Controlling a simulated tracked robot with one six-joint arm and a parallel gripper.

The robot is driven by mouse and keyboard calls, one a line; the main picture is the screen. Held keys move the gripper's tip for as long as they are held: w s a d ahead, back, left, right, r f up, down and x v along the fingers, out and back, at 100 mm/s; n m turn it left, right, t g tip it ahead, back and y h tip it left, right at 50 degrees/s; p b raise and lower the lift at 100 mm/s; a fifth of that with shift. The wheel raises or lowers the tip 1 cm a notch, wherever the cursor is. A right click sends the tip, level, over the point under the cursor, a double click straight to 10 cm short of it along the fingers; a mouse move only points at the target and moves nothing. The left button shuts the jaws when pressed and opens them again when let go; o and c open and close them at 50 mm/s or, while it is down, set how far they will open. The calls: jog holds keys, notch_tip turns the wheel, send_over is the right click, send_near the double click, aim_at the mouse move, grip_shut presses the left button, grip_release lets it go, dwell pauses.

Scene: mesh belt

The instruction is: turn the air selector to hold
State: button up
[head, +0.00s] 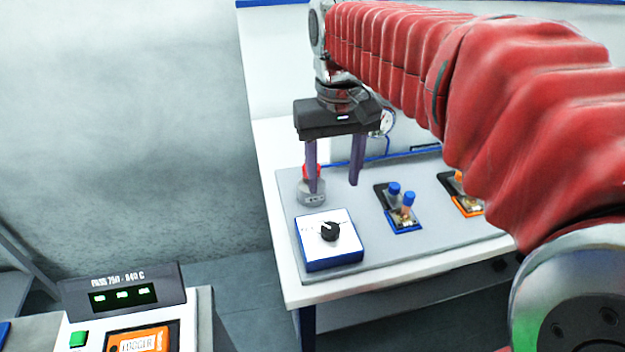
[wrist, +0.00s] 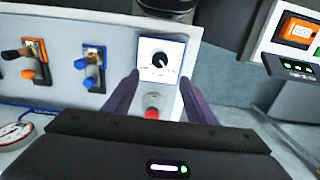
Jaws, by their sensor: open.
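The air selector is a black knob (head: 329,231) with a white pointer line on a white-faced box with blue sides (head: 333,258). The knob also shows in the wrist view (wrist: 159,59), between and beyond my fingers; its lettering is too small to read. My gripper (head: 333,188) is open and empty, with two purple fingers pointing down. It is above and behind the selector box, apart from the knob. It also shows in the wrist view (wrist: 160,88). A red button on a grey base (head: 312,192) stands behind the box, partly hidden by the left finger.
A blue-handled valve (head: 402,206) and an orange-handled one (head: 462,192) stand to the right on the grey panel (head: 375,245). A round gauge (wrist: 14,134) is at the wrist view's left edge. A console with a green display (head: 122,298) stands at front left, across a gap.

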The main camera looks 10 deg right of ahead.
aim_at(331, 228)
jog(key=shift+f, duration=0.1)
notch_tip(331, 228, down, 14)
jog(key=shift+r, duration=0.2)
dwell(0.6)
